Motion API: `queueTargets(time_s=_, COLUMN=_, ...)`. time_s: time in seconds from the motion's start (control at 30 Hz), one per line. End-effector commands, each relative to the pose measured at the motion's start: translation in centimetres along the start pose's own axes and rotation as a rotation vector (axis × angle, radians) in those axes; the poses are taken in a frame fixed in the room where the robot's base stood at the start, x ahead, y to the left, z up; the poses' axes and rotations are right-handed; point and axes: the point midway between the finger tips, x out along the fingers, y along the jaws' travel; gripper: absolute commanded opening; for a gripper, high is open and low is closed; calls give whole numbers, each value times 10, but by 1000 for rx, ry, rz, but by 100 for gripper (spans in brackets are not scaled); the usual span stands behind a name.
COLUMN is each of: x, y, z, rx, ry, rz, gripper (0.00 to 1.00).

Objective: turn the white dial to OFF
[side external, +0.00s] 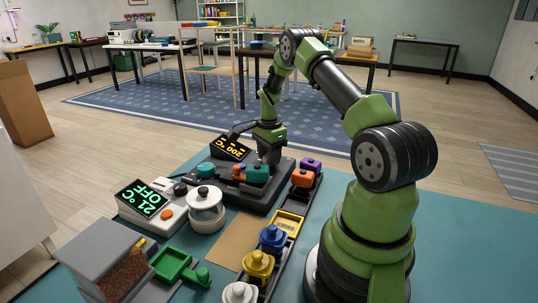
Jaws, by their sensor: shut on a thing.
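My gripper (269,156) points down at the top of a dark unit (237,198), near its back right. It is shut, apparently on the white dial, which the fingers and the small picture size hide, so its pointer cannot be read. The dark unit has a tilted display (230,147) showing yellow figures that look like 200 °C. A teal block (257,173) and small orange parts sit on the unit in front of the gripper.
Right is a dark rail with coloured knobbed pieces (272,238). A green tray (175,265) and grey box (103,252) stand in front.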

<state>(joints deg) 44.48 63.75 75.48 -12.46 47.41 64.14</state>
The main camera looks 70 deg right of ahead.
Motion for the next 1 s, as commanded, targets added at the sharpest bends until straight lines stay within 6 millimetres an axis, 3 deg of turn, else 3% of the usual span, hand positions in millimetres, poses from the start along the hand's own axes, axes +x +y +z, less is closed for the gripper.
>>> queueTargets(time_s=0.27, x=0, y=0, z=0, rx=-147, ry=-1, rz=0, gripper=16)
queueTargets(time_s=1.0, x=0, y=0, z=0, rx=-839, ry=-2, rz=0, gripper=16)
